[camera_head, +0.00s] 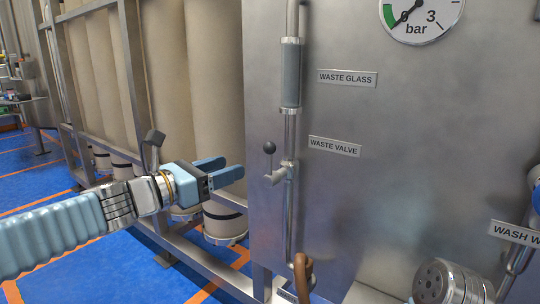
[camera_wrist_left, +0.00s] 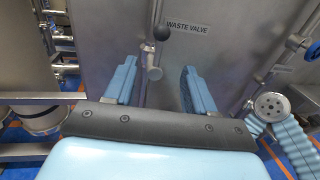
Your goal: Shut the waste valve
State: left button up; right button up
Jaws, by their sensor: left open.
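The waste valve (camera_head: 286,171) sits on a thin vertical steel pipe on the tank front, left of the label WASTE VALVE (camera_head: 334,147). Its lever, with a black ball knob (camera_head: 269,148), points up, roughly along the pipe. My left gripper (camera_head: 234,167) is open and empty, left of the valve and apart from it. In the left wrist view, the black knob (camera_wrist_left: 162,33) and valve body (camera_wrist_left: 154,72) appear ahead, between the open fingers of my left gripper (camera_wrist_left: 158,66). My right gripper is not seen; only part of my right arm shows at lower right.
Above the valve is a sight glass (camera_head: 291,72) labelled WASTE GLASS, and a pressure gauge (camera_head: 420,14). Tall beige cylinders (camera_head: 184,70) in a steel frame stand at left. A brown hook-shaped part (camera_head: 302,273) is below the valve. Blue floor (camera_head: 55,265) is open at lower left.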

aim_at(270, 154)
pick_arm(q)
jog(key=p+x, duration=0.1)
jog(key=x, duration=1.1)
jog(key=shift+w+d+p, duration=0.25)
jog(key=shift+d+p, duration=0.05)
jog(key=shift+p, duration=0.05)
jog(key=shift+c, duration=0.2)
grip_shut()
